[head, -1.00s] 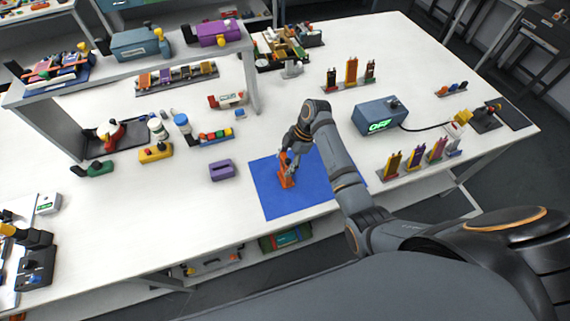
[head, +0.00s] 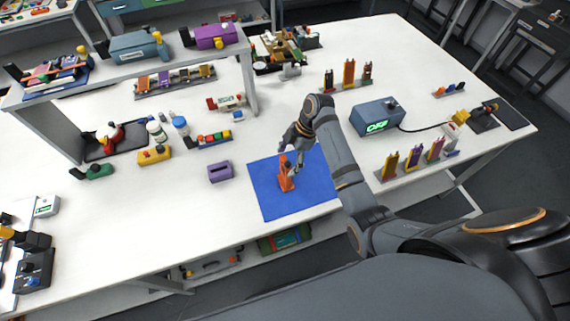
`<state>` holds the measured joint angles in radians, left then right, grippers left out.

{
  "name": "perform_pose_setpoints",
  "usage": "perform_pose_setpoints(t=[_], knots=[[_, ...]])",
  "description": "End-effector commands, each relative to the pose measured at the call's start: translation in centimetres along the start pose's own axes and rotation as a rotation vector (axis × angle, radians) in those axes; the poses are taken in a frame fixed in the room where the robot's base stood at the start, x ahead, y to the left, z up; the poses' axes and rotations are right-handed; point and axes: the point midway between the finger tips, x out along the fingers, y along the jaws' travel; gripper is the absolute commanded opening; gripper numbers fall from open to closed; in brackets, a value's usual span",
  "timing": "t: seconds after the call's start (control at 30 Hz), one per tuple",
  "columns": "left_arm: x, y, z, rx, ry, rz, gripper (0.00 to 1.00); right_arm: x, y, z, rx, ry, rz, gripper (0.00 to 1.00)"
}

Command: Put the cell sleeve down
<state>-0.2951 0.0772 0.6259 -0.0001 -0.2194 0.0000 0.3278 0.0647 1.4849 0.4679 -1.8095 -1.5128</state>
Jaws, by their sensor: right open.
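An orange cell sleeve (head: 286,179) stands on the blue mat (head: 272,205), near the mat's middle. My right gripper (head: 293,167) is open, pointing down just above and to the right of the sleeve's upper part. At this size I cannot tell whether a finger still touches the sleeve. My left gripper is not in view.
A purple slotted block (head: 220,171) stands left of the mat. A blue-grey box with a lit display (head: 377,116) and a rack of coloured pieces (head: 413,157) are on the right. A shelf (head: 150,66) stands at the back left.

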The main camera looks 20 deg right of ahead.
Motion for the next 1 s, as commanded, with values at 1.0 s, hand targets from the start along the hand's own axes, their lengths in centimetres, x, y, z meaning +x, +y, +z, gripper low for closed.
perform_pose_setpoints(t=[1.0], knots=[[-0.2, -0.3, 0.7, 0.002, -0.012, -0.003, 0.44, -9.7, 0.0, 0.0, 0.001, 0.000, 0.000, 0.83]])
